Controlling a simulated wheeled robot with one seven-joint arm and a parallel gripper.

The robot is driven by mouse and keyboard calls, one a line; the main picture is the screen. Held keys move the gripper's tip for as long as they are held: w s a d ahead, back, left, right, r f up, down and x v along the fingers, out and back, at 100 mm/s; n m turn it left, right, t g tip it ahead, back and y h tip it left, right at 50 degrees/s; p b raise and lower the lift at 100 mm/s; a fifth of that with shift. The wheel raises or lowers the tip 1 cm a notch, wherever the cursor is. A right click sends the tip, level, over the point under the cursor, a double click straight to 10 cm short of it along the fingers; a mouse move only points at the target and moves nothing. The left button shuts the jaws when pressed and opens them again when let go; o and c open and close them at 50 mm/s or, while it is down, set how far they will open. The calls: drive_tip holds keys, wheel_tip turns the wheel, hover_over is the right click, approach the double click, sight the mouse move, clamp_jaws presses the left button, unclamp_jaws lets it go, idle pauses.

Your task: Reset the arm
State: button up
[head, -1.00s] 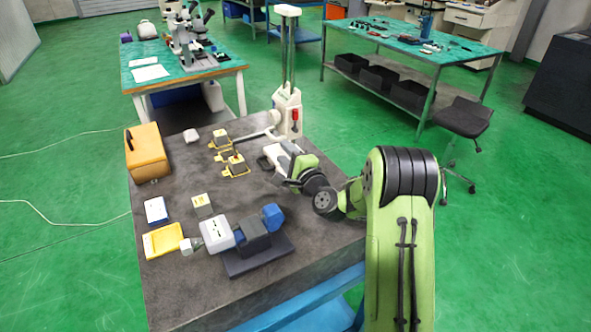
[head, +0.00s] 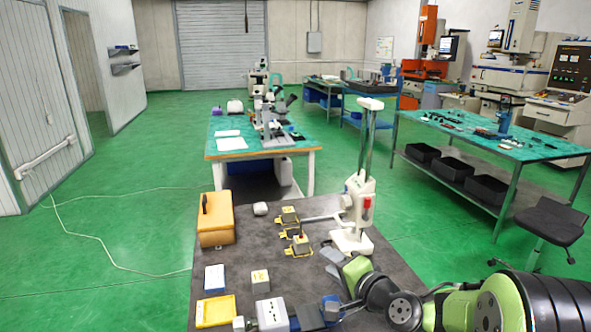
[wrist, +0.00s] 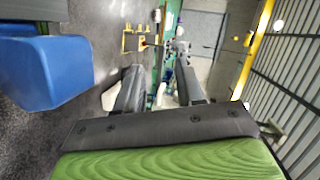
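My gripper (head: 334,262) is over the right side of the dark worktable, just in front of the white column device. Green and black links of my arm reach it from the lower right. In the wrist view, the two dark fingers of my gripper (wrist: 160,88) stand apart with a clear gap between them. Nothing is held in the gap.
The worktable (head: 262,237) carries an orange case (head: 215,222), yellow-based fixtures (head: 300,245), a yellow tray (head: 215,311) and a grey-and-blue device (head: 272,315). The white column device (head: 352,238) stands close to my gripper. A blue part (wrist: 50,72) is near in the wrist view.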

drive_tip(key=s+a+n+g, duration=0.1)
drive_tip(key=s, duration=0.1)
drive_tip(key=s+a+r+n+g, duration=0.1)
drive_tip(key=s+n, duration=0.1)
drive_tip(key=s, duration=0.1)
drive_tip(key=s+a+r+n+g+p, duration=0.1)
drive_tip(key=s+n, duration=0.1)
drive_tip(key=shift+s+a+r+h, duration=0.15)
drive_tip(key=shift+s+a+h, duration=0.05)
drive_tip(key=shift+h, duration=0.2)
drive_tip(key=s+d+r+n+g+h+p, duration=0.1)
drive_tip(key=s+d+n+g+h, duration=0.1)
drive_tip(key=s, duration=0.9)
drive_tip(key=s+d+n+g+h+p, duration=0.1)
drive_tip(key=s+d+n+g+h, duration=0.2)
drive_tip(key=s, duration=0.9)
drive_tip(key=shift+s+d+r+h, duration=0.25)
drive_tip(key=shift+d+r+h, duration=0.15)
drive_tip(key=shift+d, duration=0.8)
